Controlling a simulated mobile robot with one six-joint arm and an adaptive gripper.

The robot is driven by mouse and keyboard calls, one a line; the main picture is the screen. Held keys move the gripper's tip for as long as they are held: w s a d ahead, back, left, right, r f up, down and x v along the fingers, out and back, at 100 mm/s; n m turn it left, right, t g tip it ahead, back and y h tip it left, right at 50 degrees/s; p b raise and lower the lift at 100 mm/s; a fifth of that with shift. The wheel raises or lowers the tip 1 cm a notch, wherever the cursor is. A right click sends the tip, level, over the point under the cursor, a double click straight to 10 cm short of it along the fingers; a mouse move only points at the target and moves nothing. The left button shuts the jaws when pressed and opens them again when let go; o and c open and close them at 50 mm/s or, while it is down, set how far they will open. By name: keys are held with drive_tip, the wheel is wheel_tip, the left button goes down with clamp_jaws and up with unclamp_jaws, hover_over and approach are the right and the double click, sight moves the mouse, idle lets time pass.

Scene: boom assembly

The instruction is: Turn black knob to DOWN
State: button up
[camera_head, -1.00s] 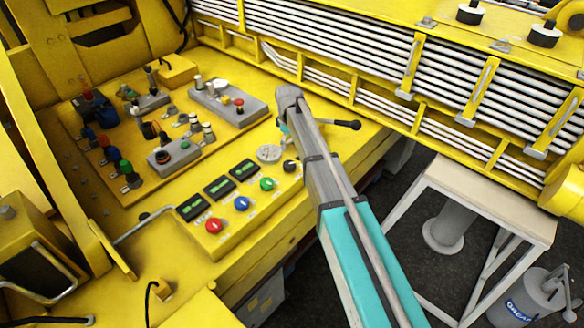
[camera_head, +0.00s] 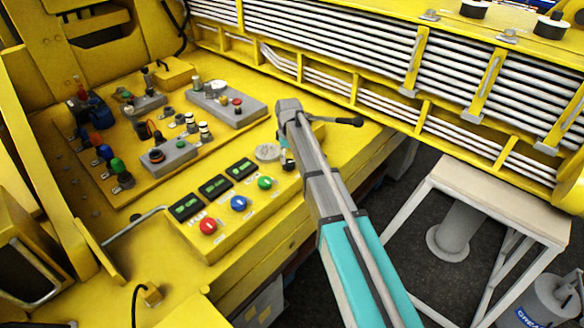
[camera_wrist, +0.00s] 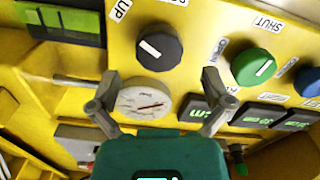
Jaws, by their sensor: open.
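The black knob (camera_wrist: 160,47) is on the yellow panel in the wrist view, with a short light mark on its left part. A label reading UP (camera_wrist: 121,9) is at its upper left; another label above it is cut off by the frame edge. My gripper (camera_wrist: 160,76) is open and empty, its two fingers spread apart just below the knob in the picture, not closed on it. In the head view my arm reaches over the panel's right end. The knob (camera_head: 288,164) shows there only as a small dark piece beside the arm.
A round gauge (camera_wrist: 145,103) sits between the fingers in the wrist view. A green knob (camera_wrist: 253,66) and a blue knob (camera_wrist: 308,81) are to the right. Green displays (camera_head: 214,187) and a red knob (camera_head: 208,226) are on the panel. A metal rail rack (camera_head: 330,50) stands behind.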

sight(289, 163)
drive_tip(key=shift+f+b, duration=1.55)
drive_tip(key=shift+f, duration=0.3)
drive_tip(key=shift+c, duration=0.3)
